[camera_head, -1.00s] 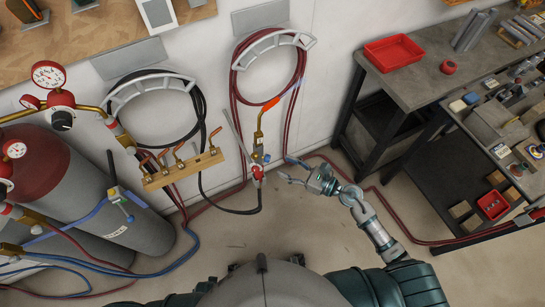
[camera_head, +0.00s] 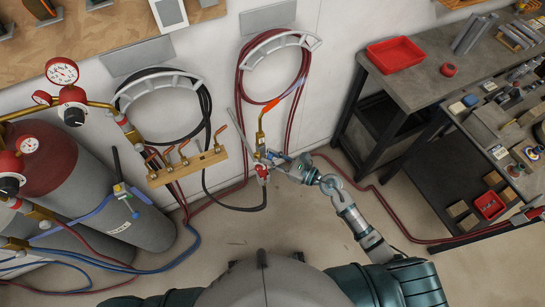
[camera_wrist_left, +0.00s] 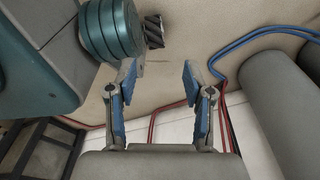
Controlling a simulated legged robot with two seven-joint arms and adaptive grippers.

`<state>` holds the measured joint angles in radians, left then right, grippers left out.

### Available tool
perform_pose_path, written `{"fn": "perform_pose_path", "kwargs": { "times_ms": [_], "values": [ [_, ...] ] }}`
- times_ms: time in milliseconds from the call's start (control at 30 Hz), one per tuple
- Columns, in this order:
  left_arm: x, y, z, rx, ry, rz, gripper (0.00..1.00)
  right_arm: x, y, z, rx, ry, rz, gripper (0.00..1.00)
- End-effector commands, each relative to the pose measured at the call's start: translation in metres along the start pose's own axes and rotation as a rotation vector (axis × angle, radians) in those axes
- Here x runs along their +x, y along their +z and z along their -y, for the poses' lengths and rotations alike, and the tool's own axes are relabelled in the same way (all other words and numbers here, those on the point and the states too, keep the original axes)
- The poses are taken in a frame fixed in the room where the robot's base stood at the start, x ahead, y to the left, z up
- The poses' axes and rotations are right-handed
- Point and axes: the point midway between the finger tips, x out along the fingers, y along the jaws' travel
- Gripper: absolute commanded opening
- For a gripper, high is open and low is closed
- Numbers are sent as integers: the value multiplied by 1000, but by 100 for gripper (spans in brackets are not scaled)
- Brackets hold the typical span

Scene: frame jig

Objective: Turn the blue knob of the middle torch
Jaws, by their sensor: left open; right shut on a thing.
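The torch (camera_head: 260,140) stands upright near the wall, with a brass body, an orange-tipped top and a red knob (camera_head: 262,171) low down. Its blue knob is largely hidden by my right gripper (camera_head: 267,159), which reaches in from the right. The right gripper is shut on the blue knob, as far as the small view shows. My left gripper (camera_wrist_left: 160,78) shows only in the left wrist view; its fingers are apart with nothing between them.
Grey gas cylinders (camera_head: 138,215) with gauges stand at the left. Hoses hang on wall hooks and run over the floor. A bench with a red tray (camera_head: 395,53) stands at the right.

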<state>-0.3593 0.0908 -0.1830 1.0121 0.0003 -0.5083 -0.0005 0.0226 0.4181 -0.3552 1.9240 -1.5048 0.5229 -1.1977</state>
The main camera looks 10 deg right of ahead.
Motion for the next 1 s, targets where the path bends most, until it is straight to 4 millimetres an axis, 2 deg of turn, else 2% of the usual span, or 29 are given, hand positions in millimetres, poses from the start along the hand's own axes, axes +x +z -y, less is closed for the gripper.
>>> {"fn": "perform_pose_path", "kwargs": {
  "times_ms": [200,267,333,500,600,733,1000],
  "values": [
    [-2,0,6,3,-7,-1,52,-6,0,5,14,-1,5,0],
    [-1,2,-1,-1,1,-5,52,-7,2,5,30,-1,3,0],
    [0,18,-8,-1,3,9,52,-6,3,6,60,-2,-2,0],
    [0,61,-4,6,4,28,52,-4,5,6,178,-7,-24,0],
    [-10,80,-2,11,3,33,52,-4,8,7,284,-10,-39,0],
    [-21,75,-1,11,2,26,52,-3,6,7,404,-7,-53,0],
    [-15,77,-2,9,2,29,52,-3,1,6,398,-5,-50,0]
  ]
}}
